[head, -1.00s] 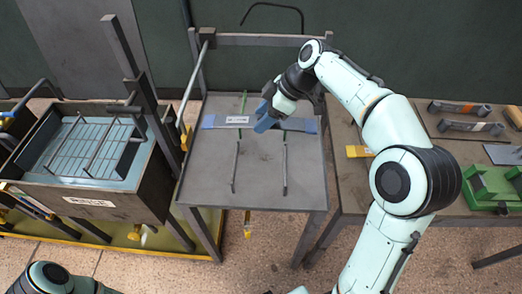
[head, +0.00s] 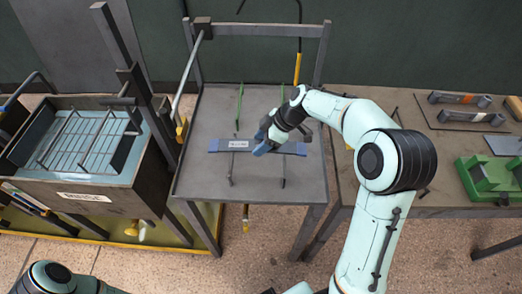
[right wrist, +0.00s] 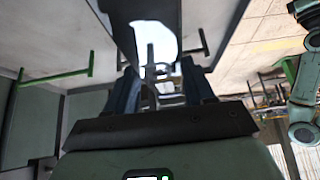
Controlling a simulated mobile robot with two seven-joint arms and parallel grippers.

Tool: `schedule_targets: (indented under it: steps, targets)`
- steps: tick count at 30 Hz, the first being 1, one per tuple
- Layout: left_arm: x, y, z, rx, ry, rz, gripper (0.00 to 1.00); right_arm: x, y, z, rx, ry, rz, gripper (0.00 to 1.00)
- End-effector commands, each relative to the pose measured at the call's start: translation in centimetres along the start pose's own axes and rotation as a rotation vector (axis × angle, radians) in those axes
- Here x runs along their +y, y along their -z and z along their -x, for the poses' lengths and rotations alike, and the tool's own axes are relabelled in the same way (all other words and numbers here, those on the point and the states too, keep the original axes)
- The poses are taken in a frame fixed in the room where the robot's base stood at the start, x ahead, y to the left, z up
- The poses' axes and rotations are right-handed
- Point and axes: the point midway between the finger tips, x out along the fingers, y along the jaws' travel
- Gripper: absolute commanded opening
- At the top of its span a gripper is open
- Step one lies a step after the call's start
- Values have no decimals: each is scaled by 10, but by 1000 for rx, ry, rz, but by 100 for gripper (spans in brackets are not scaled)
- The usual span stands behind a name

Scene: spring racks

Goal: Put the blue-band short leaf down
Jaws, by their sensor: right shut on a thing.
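The blue-band short leaf (head: 215,146) is a flat grey bar with blue ends and a white label. In the head view it lies crosswise over the middle of the grey table, across the line of the thin rods. I cannot tell whether it touches them. My right gripper (head: 265,146) is shut on it right of the label. In the right wrist view my two dark blue fingers (right wrist: 160,88) point away from the camera, and a dark grey strip with a bright patch shows ahead of them. My left gripper is out of view.
Dark rods (head: 232,168) and green rods (head: 239,104) stand on the grey table (head: 200,182). A rinse tank (head: 130,205) with a wire rack (head: 80,140) is at left. The right bench (head: 445,205) holds grey leaves (head: 460,98) and a green fixture (head: 490,178).

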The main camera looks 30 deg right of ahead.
Motion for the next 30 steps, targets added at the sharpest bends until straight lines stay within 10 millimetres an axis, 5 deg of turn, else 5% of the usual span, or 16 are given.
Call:
schedule_targets:
  steps: [13,30]
  targets:
    - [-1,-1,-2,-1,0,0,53,0,-22,-36,2,-1,0,4]
    - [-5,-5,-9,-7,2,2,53,0,-26,-42,3,-2,1,4]
